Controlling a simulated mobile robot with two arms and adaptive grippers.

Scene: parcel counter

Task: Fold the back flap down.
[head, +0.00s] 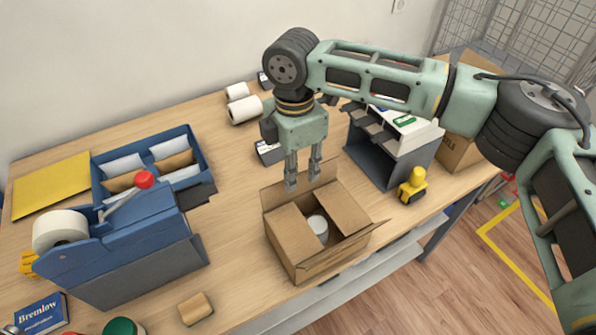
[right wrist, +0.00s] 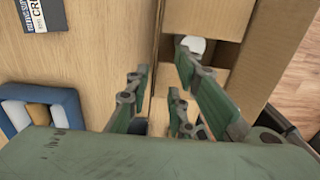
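The open cardboard box (head: 283,250) stands near the counter's front edge, with a white round item (head: 318,226) inside. Its back flap (head: 327,178) stands up along the far side. The left and right flaps lie inward; the front flap tilts outward. My right gripper (head: 303,175) points down at the back flap, fingers apart. In the right wrist view, the gripper (right wrist: 168,100) shows a gap between its fingers, and the flap's narrow edge (right wrist: 158,45) runs into that gap. Contact cannot be told. My left gripper is out of view.
A blue tape dispenser (head: 140,240) and a blue tray of envelopes (head: 197,150) stand left of the box. A grey organizer (head: 375,158) and a yellow stamp-like item (head: 412,187) stand to the right. A small brown block (head: 195,309) lies in front.

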